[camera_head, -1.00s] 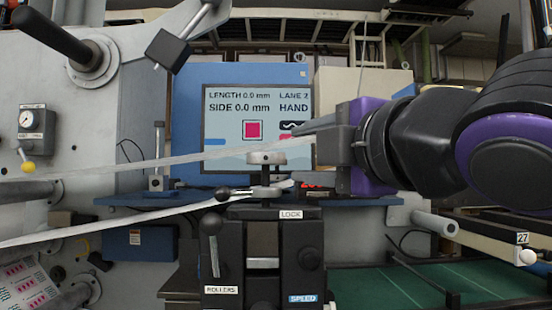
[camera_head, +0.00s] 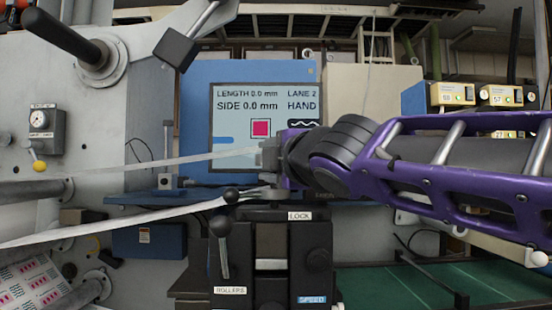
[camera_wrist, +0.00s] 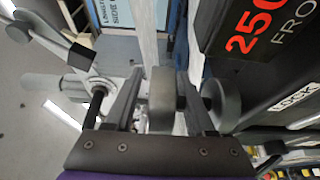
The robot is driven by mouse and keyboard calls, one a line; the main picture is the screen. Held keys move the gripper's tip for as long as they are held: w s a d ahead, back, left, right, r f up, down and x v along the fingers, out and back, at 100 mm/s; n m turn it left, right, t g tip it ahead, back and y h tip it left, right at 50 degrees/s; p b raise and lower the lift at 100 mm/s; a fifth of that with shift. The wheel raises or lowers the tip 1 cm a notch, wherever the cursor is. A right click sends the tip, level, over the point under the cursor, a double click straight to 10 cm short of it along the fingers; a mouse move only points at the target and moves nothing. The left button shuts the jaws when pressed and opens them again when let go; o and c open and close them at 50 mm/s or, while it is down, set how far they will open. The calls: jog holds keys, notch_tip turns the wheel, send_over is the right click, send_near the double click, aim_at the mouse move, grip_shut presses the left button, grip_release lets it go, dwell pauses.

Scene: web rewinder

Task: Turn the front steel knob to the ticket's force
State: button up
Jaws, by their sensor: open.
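The steel knob (camera_wrist: 162,98) shows in the wrist view as a grey rounded cap, with a short stem and a wider grey disc (camera_wrist: 224,103) to its right. My gripper (camera_wrist: 160,100) is open, with one finger left of the cap and the other to its right, near the stem. I cannot tell whether either finger touches. In the head view my gripper (camera_head: 270,156) hides the knob above the LOCK block (camera_head: 300,216). A dark surface (camera_wrist: 252,35) in the wrist view carries a red "250" and the cut-off word "FRO"; I cannot tell whether it is the ticket.
A black ball-ended lever (camera_head: 231,195) stands left of my gripper. White web strips (camera_head: 150,218) run in from the left. The screen (camera_head: 264,125) behind reads LENGTH 0.0 mm, SIDE 0.0 mm, LANE 2, HAND.

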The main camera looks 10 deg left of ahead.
jog(key=shift+w, duration=0.1)
grip_shut()
jog(key=shift+s+a+n+g+y, duration=0.1)
jog(key=shift+a+n+g+y, duration=0.05)
jog(key=shift+n+g+y, duration=0.3)
jog(key=shift+s+a+n+g+y, duration=0.1)
jog(key=shift+n+g+y, duration=0.2)
jog(key=shift+y, duration=0.25)
jog(key=shift+s+a+n+g+y, duration=0.15)
jog(key=shift+n+g+y, duration=0.7)
jog(key=shift+g, duration=0.2)
jog(key=shift+s+a+n+g+y, duration=0.1)
jog(key=shift+s+n+g+y, duration=0.1)
jog(key=shift+n+g+y, duration=0.8)
jog(key=shift+s+a+f+n+g+y, duration=0.2)
jog(key=shift+n+g, duration=0.35)
jog(key=shift+g, duration=0.4)
jog(key=shift+s+d+r+n+g+y, duration=0.15)
jog(key=shift+n+g+y, duration=0.15)
jog(key=shift+n+g, duration=0.5)
jog(key=shift+s+a+f+n+g+y, duration=0.15)
jog(key=shift+n+g+y, duration=0.15)
jog(key=shift+g, duration=0.85)
jog(key=shift+r+n, duration=0.1)
jog(key=shift+n, duration=0.15)
